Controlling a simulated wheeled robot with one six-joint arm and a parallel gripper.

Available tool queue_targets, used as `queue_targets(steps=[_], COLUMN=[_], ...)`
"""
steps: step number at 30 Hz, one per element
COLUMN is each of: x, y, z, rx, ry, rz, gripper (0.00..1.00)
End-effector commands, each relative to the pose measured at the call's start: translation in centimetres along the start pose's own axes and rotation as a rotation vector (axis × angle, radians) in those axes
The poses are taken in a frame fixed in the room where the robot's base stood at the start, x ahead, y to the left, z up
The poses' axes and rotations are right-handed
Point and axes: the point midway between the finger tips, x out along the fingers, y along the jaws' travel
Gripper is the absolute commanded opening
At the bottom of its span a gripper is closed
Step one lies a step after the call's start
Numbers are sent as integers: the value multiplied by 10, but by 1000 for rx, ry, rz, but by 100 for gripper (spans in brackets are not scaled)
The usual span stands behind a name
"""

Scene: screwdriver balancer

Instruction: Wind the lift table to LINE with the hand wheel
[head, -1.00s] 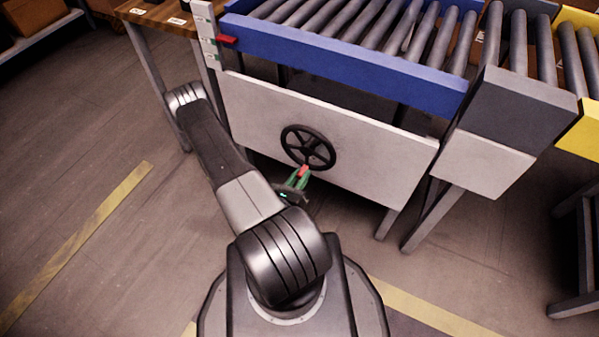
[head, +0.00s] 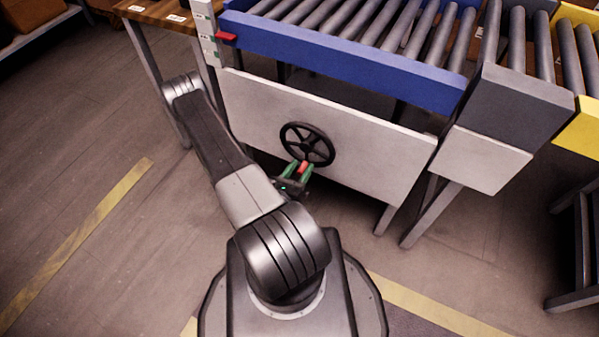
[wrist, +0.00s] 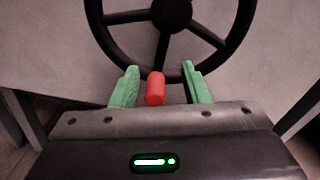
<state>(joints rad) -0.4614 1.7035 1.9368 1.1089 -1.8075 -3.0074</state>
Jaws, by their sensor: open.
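The black hand wheel (head: 307,144) is mounted on a pale panel (head: 375,158) below the blue lift table (head: 345,52). Its red crank knob (wrist: 155,89) sits at the bottom of the rim. My gripper (wrist: 161,84) is open, with one green finger on each side of the red knob. A gap shows between the knob and each finger, wider on the right. My gripper also shows in the head view (head: 301,174), at the wheel's lower edge. A red pointer (head: 226,37) stands beside a marked upright scale (head: 207,33); its lettering is too small to read.
A dark grey roller section (head: 520,100) and a yellow one (head: 582,127) stand to the right. A wooden table (head: 150,14) is at the upper left. Table legs stand below the panel. The floor at left is open.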

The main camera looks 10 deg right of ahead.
Motion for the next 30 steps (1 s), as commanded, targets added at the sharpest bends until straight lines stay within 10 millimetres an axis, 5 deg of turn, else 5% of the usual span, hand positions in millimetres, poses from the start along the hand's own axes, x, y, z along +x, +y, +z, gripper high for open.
queue_targets(steps=[9, 23, 30], x=[-1, -1, 3], y=[-20, -23, -19], z=[62, 71, 69], rx=[0, -1, 90], ry=[1, 1, -11], rz=[0, 1, -43], gripper=[42, 42, 0])
